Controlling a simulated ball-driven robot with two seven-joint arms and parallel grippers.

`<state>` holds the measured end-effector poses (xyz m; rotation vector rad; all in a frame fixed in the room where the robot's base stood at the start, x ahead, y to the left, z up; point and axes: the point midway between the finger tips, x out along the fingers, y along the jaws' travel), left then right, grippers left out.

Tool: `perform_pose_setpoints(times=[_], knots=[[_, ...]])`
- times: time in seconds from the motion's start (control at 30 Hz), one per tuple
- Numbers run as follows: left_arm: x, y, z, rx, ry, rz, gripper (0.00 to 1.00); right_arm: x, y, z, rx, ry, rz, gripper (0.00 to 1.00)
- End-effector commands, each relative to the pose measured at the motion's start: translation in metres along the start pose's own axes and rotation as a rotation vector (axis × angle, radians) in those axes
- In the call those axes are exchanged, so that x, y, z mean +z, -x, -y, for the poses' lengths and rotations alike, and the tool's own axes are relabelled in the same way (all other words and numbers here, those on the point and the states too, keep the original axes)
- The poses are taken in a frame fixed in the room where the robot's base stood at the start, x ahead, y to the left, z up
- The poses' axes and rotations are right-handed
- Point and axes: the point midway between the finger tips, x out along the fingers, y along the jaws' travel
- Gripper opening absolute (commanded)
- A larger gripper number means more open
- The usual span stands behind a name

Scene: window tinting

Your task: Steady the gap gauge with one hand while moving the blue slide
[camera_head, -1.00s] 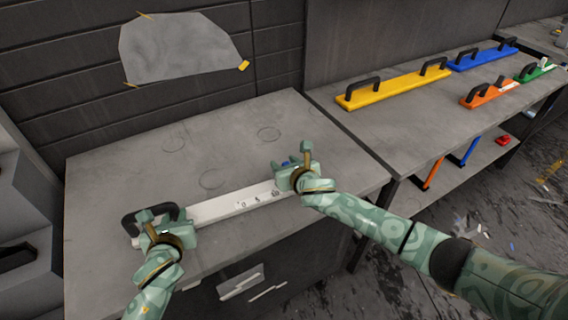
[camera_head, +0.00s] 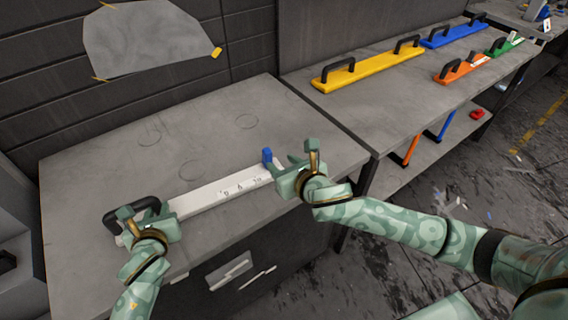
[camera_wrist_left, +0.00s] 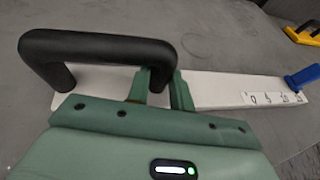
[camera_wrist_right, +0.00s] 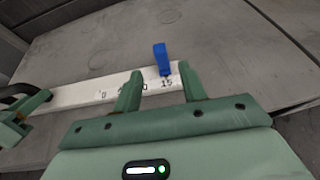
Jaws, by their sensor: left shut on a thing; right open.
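The gap gauge (camera_head: 205,196) is a long white bar with a black handle (camera_wrist_left: 100,44) at its left end and printed numbers toward its right end. It lies on the grey bench. The blue slide (camera_head: 267,155) stands upright at the right end, by the 15 mark in the right wrist view (camera_wrist_right: 161,57). My left gripper (camera_head: 150,212) is shut on the handle's right leg, as the left wrist view shows (camera_wrist_left: 160,88). My right gripper (camera_head: 281,169) is open and empty at the bar's right end, its fingers (camera_wrist_right: 160,85) just short of the slide.
The bench top (camera_head: 110,170) behind the gauge is clear, with faint rings on it. On the bench to the right lie a yellow gauge (camera_head: 370,68), a blue one (camera_head: 452,34), an orange one (camera_head: 460,70) and a green one (camera_head: 503,46).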

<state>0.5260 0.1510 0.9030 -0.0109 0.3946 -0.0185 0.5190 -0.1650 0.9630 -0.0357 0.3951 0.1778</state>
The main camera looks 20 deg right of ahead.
Motion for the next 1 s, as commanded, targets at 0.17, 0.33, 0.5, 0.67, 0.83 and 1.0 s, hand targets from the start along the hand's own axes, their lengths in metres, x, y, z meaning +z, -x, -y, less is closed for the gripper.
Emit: perform_pose_setpoints(times=[0.17,0.33,0.5,0.67,0.83,1.0], knots=[[0.0028,0.0001,0.0005,-0.002,0.004,0.006,0.00,0.0004,0.0006,0.0000,0.000,0.000,0.000,0.42],[0.0029,0.0000,0.0005,-0.002,0.004,0.006,0.28,0.0004,0.0004,0.0000,0.000,0.000,0.001,0.42],[0.0019,0.0000,0.0003,-0.001,0.003,0.004,0.48,0.0003,0.0002,-0.0001,0.000,0.000,0.001,0.42],[0.0011,0.0000,0.0002,-0.001,0.002,0.002,0.61,0.0003,0.0001,-0.0001,0.000,0.000,0.001,0.42],[0.0007,0.0000,0.0001,0.000,0.001,0.001,0.70,0.0002,0.0001,-0.0001,0.000,0.000,0.001,0.42],[0.0004,0.0007,0.0000,0.000,0.001,0.001,0.70,0.0002,0.0000,-0.0001,0.000,0.000,0.001,0.42]])
